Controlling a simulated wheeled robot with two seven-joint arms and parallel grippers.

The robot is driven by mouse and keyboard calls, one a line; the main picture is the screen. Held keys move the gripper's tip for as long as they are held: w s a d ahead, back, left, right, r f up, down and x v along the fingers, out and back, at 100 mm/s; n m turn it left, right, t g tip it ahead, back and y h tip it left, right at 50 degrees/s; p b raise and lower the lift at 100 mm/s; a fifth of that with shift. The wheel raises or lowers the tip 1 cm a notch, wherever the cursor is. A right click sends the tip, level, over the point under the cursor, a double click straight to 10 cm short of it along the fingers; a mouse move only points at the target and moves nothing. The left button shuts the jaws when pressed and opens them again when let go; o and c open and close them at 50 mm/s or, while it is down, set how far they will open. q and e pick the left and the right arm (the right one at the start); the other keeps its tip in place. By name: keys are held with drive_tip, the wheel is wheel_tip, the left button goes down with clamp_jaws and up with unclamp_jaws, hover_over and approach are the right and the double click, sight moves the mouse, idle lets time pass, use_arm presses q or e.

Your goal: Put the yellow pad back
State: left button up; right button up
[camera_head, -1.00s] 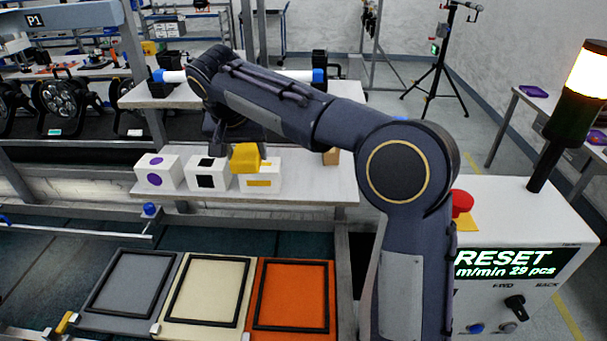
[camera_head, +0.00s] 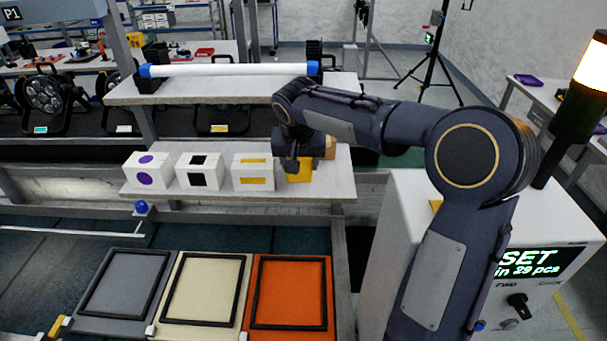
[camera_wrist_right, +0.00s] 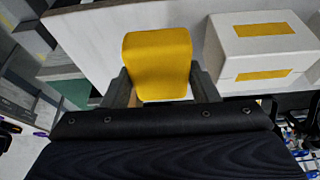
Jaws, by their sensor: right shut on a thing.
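The yellow pad (camera_head: 300,171) is at the right part of the white shelf, just right of the white box with yellow marks (camera_head: 253,172). My right gripper (camera_head: 299,163) is shut on the pad from above. In the right wrist view the yellow pad (camera_wrist_right: 157,64) sits between the two fingers of my right gripper (camera_wrist_right: 163,88), with the yellow-marked box (camera_wrist_right: 262,48) beside it, a small gap apart. Whether the pad touches the shelf is hard to tell. My left gripper is not in view.
A box with black squares (camera_head: 203,171) and one with purple dots (camera_head: 150,170) stand further left on the shelf (camera_head: 336,184). A tan block (camera_head: 330,147) is close behind my gripper. Grey, cream and orange framed trays (camera_head: 290,331) lie below in front. A control box (camera_head: 400,215) stands right.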

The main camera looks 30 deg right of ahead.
drive_tip(key=shift+s+d+f, duration=0.1)
drive_tip(key=shift+d+f, duration=0.15)
drive_tip(key=shift+f, duration=0.8)
drive_tip(key=shift+d+f, duration=0.2)
drive_tip(key=shift+f, duration=0.85)
drive_tip(key=o, duration=0.9)
drive_tip(key=b+v, duration=0.1)
drive_tip(key=v, duration=1.1)
drive_tip(key=shift+b, duration=0.35)
